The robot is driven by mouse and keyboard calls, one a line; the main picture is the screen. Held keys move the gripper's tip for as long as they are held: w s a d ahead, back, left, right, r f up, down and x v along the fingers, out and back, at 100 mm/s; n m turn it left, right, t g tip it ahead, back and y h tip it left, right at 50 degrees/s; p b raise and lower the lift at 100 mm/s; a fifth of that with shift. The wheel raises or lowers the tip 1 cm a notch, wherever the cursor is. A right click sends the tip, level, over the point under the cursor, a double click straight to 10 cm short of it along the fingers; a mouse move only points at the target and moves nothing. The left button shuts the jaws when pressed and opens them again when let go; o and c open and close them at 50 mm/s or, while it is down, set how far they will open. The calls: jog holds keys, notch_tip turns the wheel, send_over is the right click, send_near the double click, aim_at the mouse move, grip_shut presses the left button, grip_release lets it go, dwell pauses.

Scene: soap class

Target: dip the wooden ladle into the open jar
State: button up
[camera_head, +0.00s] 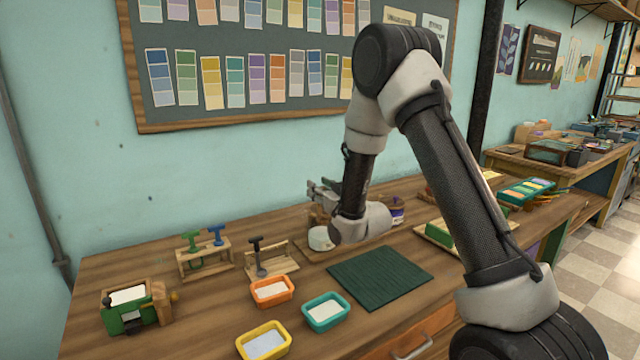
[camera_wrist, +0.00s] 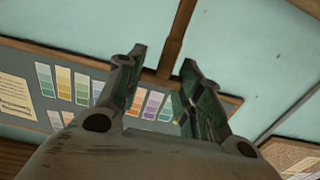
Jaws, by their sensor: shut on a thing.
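I cannot tell for sure which jar is open.
A dark green mat (camera_head: 380,278) lies in front of the jars. Orange (camera_head: 272,292), teal (camera_head: 326,312) and yellow (camera_head: 264,342) trays stand at the front. Wooden stamp stands (camera_head: 204,260) are to the left. A swatch board (camera_head: 140,112) hangs on the wall behind.

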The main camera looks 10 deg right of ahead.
aim_at(320, 206)
jog(key=shift+f, duration=2.8)
jog(key=shift+r, duration=0.1)
jog(key=shift+r, duration=4.25)
